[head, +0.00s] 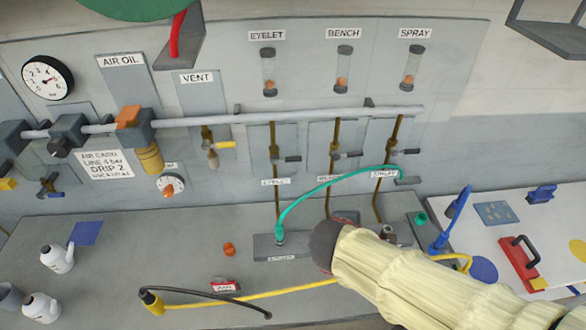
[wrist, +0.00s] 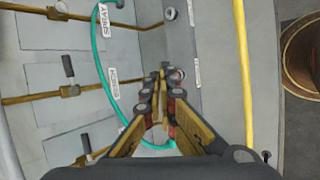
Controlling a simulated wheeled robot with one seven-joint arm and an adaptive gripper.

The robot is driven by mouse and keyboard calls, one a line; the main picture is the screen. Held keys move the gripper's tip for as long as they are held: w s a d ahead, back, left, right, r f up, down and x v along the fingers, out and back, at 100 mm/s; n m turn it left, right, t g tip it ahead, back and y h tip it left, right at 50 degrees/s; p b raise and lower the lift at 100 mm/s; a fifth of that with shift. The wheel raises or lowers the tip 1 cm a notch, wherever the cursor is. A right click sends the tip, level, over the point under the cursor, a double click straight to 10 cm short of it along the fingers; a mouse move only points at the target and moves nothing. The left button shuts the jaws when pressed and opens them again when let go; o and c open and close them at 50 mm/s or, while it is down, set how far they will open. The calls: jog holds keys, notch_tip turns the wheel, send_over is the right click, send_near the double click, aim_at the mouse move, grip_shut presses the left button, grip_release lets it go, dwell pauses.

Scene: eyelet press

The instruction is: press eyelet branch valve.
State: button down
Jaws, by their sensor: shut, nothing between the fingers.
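The eyelet branch valve (head: 275,153) is on the left of three brown vertical pipes under the rail. Its dark handle (head: 292,159) points right, crosswise to the pipe. In the wrist view a valve at the lower left (wrist: 86,155) appears to be the same one, partly cut off by my gripper. The eyelet sight tube (head: 269,72) has an orange float low inside. My gripper (wrist: 160,72) is shut and empty, over the bench and apart from the valve. In the head view its fingers are hidden behind my cream-sleeved arm.
The bench valve (head: 334,153) and spray valve (head: 392,156) also have crosswise handles. A green hose (head: 320,186) arches from the bench-top block to the spray outlet, across the pipes' front. A yellow hose (head: 265,292) lies on the bench. The left bench has free room.

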aim_at(287, 159)
jog(key=w+a+n+t+y, duration=0.2)
jog(key=w+a+n, duration=0.3)
jog(key=n, duration=0.5)
jog(key=w+a+r+n+t+y, duration=0.1)
jog(key=w+a+n+t+y, duration=0.1)
jog(key=w+a+n, duration=0.3)
jog(key=a+n, duration=0.3)
jog(key=n, duration=0.2)
jog(key=shift+n+t+y+p, duration=0.3)
jog(key=shift+t+p, duration=0.1)
jog(key=shift+w+d, duration=0.1)
jog(key=b+x, duration=0.2)
jog(key=x, duration=0.8)
jog(key=r, duration=0.2)
jog(key=r+p, duration=0.1)
jog(key=r, duration=0.1)
jog(key=shift+w+r, duration=0.1)
jog(key=shift+w, duration=0.3)
jog(key=shift+r+p, duration=0.1)
jog(key=shift+p, duration=0.45)
